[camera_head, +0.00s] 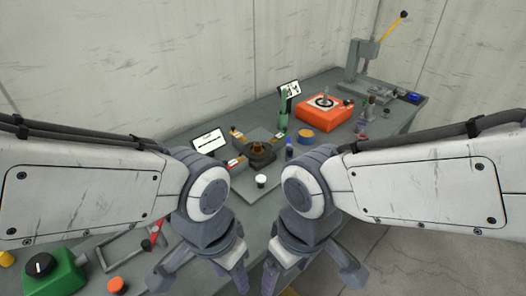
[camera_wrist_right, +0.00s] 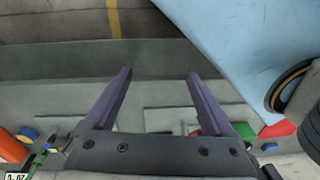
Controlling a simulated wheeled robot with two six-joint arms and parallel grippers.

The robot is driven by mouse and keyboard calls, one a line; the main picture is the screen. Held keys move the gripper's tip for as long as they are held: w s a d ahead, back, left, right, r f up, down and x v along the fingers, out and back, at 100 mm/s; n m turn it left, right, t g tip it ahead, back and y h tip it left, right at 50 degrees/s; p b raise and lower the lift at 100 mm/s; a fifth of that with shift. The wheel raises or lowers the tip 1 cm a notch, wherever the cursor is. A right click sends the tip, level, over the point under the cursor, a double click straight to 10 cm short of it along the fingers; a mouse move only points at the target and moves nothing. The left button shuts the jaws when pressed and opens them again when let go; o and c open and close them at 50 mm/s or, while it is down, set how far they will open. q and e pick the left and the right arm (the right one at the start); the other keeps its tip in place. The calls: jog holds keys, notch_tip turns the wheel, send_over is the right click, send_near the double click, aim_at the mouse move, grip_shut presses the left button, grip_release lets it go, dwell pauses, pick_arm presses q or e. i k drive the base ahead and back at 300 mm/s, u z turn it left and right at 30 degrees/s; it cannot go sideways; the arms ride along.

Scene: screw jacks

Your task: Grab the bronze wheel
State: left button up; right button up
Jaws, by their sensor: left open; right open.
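A small bronze wheel (camera_head: 257,147) shows near the middle of the head view, on a dark screw jack (camera_head: 262,157) that stands on the grey bench. It is small there, so its details are unclear. My left gripper (camera_head: 203,279) is open and empty at the bottom of the head view, nearer to me than the jack. My right gripper (camera_head: 312,279) is beside it, also open and apart from the wheel. In the right wrist view my right gripper (camera_wrist_right: 158,76) has its two fingers spread with nothing between them.
An orange box (camera_head: 322,112), a green device (camera_head: 283,108) and a press (camera_head: 362,65) stand farther back on the bench (camera_head: 410,112). A white-topped cup (camera_head: 261,181) stands in front of the jack. A green box with a black knob (camera_head: 45,270) is at lower left.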

aim_at(258, 149)
jog(key=z, duration=2.1)
jog(key=i, duration=1.6)
jog(key=u, duration=4.05)
jog(key=i, duration=0.5)
jog(key=z, duration=0.1)
